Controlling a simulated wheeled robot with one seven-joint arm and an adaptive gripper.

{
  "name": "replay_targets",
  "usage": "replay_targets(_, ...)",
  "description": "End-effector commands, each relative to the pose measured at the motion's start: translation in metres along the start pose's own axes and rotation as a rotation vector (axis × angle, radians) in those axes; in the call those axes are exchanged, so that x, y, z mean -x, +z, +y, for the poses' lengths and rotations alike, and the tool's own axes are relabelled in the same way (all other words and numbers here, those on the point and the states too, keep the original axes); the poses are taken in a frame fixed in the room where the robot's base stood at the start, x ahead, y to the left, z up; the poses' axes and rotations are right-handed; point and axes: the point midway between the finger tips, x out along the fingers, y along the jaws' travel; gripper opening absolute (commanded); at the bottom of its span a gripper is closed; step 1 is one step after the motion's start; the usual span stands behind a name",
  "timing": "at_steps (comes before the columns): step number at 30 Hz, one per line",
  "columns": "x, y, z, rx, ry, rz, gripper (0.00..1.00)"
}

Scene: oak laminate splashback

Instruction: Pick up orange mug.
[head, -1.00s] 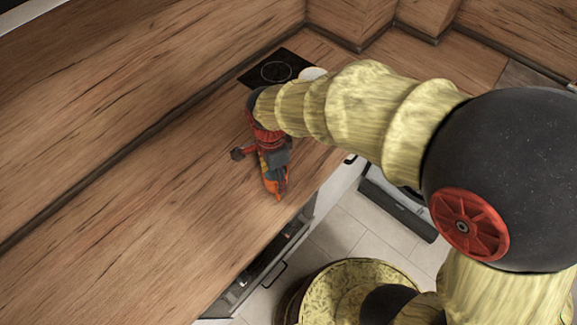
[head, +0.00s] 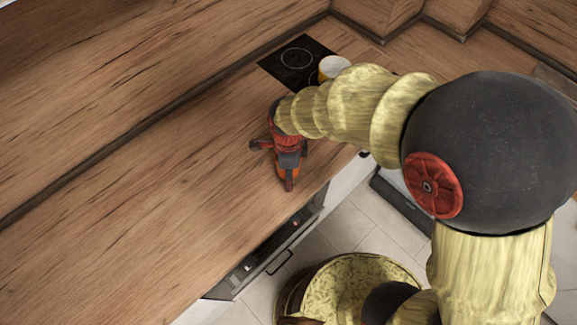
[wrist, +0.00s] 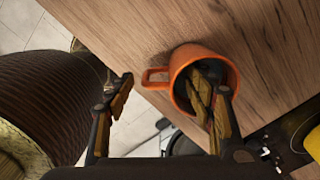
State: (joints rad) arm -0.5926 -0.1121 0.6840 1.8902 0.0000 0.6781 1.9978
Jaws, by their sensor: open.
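The orange mug (wrist: 177,60) stands near the counter edge in the wrist view, its dark opening facing the camera and its handle pointing left. My gripper (wrist: 162,78) is open. Its right finger overlaps the mug's opening and its left finger is out beyond the handle, so the handle and near wall lie between the fingers. I cannot tell how deep the right finger reaches. In the head view my gripper (head: 289,180) hides most of the mug, with only a little orange showing around it.
A black hob (head: 292,62) lies farther back on the wooden counter (head: 150,200). A white and yellow mug (head: 333,68) stands beside it, close to my arm. The counter's front edge drops to an oven and tiled floor. The counter to the left is clear.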

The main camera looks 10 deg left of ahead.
Motion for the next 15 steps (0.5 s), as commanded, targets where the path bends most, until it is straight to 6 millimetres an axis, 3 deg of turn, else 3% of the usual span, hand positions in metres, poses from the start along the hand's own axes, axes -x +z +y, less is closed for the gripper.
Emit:
replay_targets(8,-0.041,-0.004,0.005,0.000,0.004,0.002,0.54)
replay_targets(15,-0.045,-0.004,0.004,0.000,0.001,0.000,0.54)
